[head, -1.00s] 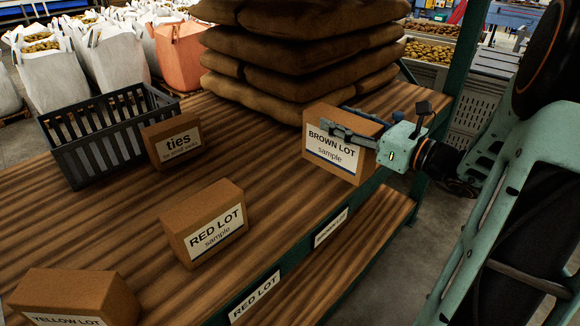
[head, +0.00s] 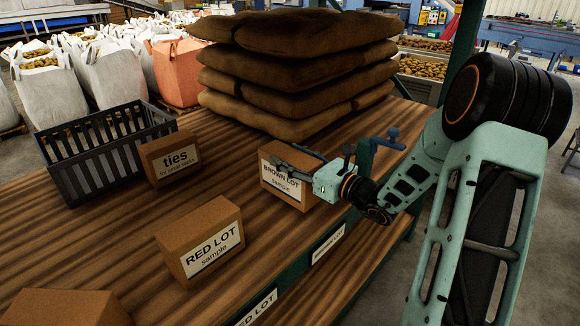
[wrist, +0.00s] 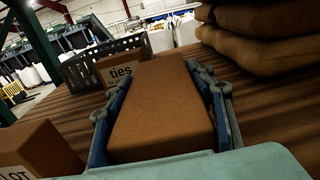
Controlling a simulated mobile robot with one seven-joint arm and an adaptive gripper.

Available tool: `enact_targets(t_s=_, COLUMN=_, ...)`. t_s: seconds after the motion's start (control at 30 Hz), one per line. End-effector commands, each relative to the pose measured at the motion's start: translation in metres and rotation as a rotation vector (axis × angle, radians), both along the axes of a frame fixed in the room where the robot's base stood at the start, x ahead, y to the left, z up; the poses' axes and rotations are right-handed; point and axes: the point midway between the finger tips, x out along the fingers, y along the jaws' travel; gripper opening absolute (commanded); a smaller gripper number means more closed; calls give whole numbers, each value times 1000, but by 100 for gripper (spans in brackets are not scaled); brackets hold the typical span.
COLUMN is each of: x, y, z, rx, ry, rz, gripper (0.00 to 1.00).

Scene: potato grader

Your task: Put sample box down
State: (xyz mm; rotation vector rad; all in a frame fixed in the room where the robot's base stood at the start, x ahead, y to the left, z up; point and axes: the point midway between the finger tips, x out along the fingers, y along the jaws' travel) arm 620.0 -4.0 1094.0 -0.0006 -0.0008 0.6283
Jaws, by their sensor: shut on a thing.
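The brown cardboard sample box labelled BROWN LOT (head: 270,171) is upright at the bench's right part, in front of the stacked sacks. My gripper (head: 292,166) is shut on it from the right; one finger crosses the label's top. In the wrist view the box (wrist: 162,110) sits between both fingers. I cannot tell whether its underside touches the wooden bench top (head: 120,235). A BROWN LOT shelf label (head: 328,245) is on the bench's front edge, nearer and to the right of the box.
The RED LOT box (head: 200,238) stands nearer and left; another box (head: 65,308) is at the lower left. The ties box (head: 168,158) stands before a dark crate (head: 75,178). Stacked sacks (head: 295,75) are close behind. Bench top between the boxes is bare.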

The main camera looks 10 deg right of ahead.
Motion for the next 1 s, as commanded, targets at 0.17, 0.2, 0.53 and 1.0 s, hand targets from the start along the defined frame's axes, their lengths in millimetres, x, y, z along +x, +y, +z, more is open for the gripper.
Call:
enact_targets(t_s=0.17, x=0, y=0, z=-20, rx=4, ry=-3, rz=1, gripper=0)
enact_targets(t_s=0.2, x=0, y=0, z=-23, rx=4, ry=-4, rz=1, gripper=0)
enact_targets(t_s=0.53, x=0, y=0, z=-25, rx=1, ry=-7, rz=1, gripper=0)
enact_targets(t_s=1.0, x=-1, y=-1, z=-31, rx=0, ry=0, rz=0, gripper=68)
